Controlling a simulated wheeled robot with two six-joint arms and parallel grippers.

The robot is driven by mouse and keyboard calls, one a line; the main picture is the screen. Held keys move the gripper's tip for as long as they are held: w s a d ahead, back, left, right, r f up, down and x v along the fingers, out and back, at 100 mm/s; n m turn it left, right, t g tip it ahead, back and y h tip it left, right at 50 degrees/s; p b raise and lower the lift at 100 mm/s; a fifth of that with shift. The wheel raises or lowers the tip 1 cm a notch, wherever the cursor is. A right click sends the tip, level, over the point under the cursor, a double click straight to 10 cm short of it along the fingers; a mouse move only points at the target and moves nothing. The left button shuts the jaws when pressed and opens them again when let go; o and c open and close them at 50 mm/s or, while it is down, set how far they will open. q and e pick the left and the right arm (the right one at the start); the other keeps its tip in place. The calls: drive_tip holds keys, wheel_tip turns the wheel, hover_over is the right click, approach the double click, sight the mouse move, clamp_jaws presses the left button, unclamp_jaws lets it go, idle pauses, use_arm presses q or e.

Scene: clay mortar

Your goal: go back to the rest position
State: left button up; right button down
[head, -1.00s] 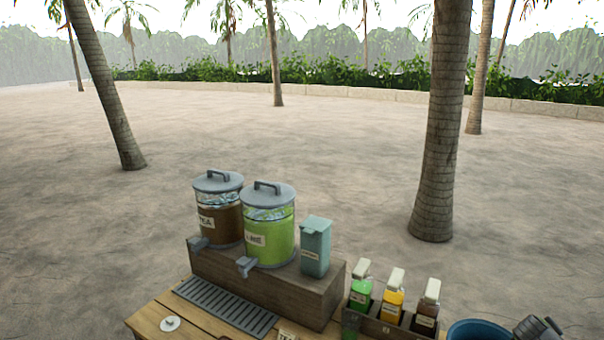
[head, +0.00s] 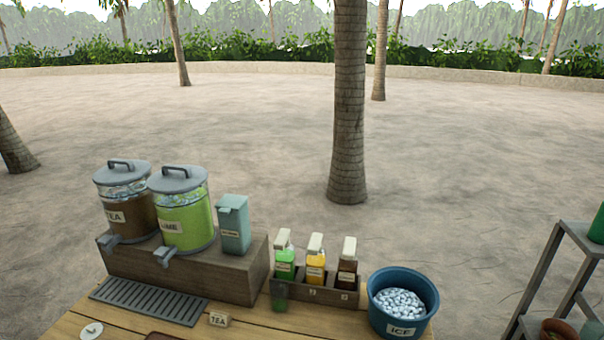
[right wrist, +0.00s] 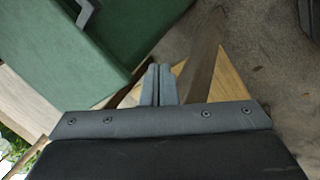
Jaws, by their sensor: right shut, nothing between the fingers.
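My right gripper (right wrist: 159,84) shows only in the right wrist view. Its two grey fingers are together and nothing is between them. A green surface (right wrist: 70,50) with a grey handle-like part lies beyond the fingers to the left, and a wooden edge (right wrist: 235,80) lies beyond them to the right. I cannot tell whether the fingers touch anything. No gripper or arm shows in the head view, and my left gripper is in neither view.
The wooden table (head: 255,329) holds a tea dispenser (head: 127,217), a lime dispenser (head: 183,222), a teal box (head: 233,225), a bottle rack (head: 315,294) and a blue ice bucket (head: 374,312). A grey shelf (head: 541,268) stands at the right. Sandy ground lies behind.

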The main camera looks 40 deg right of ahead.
drive_tip(key=a+f+m+y, duration=0.1)
drive_tip(key=a+f+y, duration=0.15)
drive_tip(key=a, duration=1.05)
drive_tip(key=a+f+y, duration=0.1)
drive_tip(key=a+f, duration=0.3)
drive_tip(key=a, duration=0.9)
wheel_tip(320, 180, down, 14)
drive_tip(key=d+b, duration=0.1)
drive_tip(key=b, duration=1.3)
drive_tip(key=shift+d, duration=0.15)
